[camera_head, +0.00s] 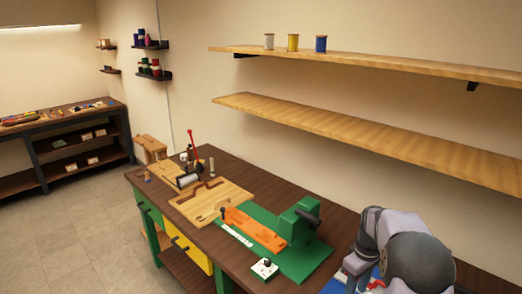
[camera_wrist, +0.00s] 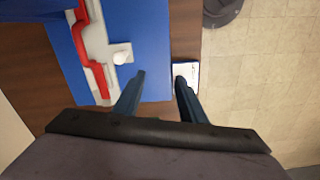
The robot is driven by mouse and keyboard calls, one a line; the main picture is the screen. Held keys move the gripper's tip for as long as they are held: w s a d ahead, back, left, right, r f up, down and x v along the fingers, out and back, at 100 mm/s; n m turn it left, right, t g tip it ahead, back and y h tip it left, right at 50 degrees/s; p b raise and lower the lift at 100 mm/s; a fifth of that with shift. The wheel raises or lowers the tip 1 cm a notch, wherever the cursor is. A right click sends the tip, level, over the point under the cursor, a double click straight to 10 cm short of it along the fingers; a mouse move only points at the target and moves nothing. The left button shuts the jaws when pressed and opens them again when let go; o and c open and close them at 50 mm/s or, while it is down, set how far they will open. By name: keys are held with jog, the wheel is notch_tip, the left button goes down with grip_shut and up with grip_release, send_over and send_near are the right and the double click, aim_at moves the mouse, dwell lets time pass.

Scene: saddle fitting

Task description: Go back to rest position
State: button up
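My gripper (camera_wrist: 159,82) is in the wrist view with its two dark fingers apart and nothing between the tips. It hangs above the right edge of a blue mat (camera_wrist: 155,40) on the brown bench (camera_wrist: 184,20). In the head view my arm covers the bench's near right end, and the fingers are hidden there. A strip of the blue mat shows beside the arm in the head view (camera_head: 336,286).
A small white box (camera_wrist: 186,72) sits at the bench edge. A green press (camera_head: 292,224) and wooden board (camera_head: 198,203) stand farther left. Two wall shelves (camera_head: 370,128) hang above.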

jog(key=s+a+m, duration=0.2)
jog(key=s+a, duration=0.2)
jog(key=s, duration=0.4)
jog(key=s+a+r+m, duration=0.1)
jog(key=s+a+m, duration=0.1)
jog(key=s+a, duration=0.45)
jog(key=s+a+m, duration=0.2)
jog(key=s+a, duration=0.1)
jog(key=s, duration=0.7)
notch_tip(320, 180, down, 20)
jog(key=b, duration=2)
jog(key=shift+w+r, duration=0.15)
jog(key=shift+r, duration=0.1)
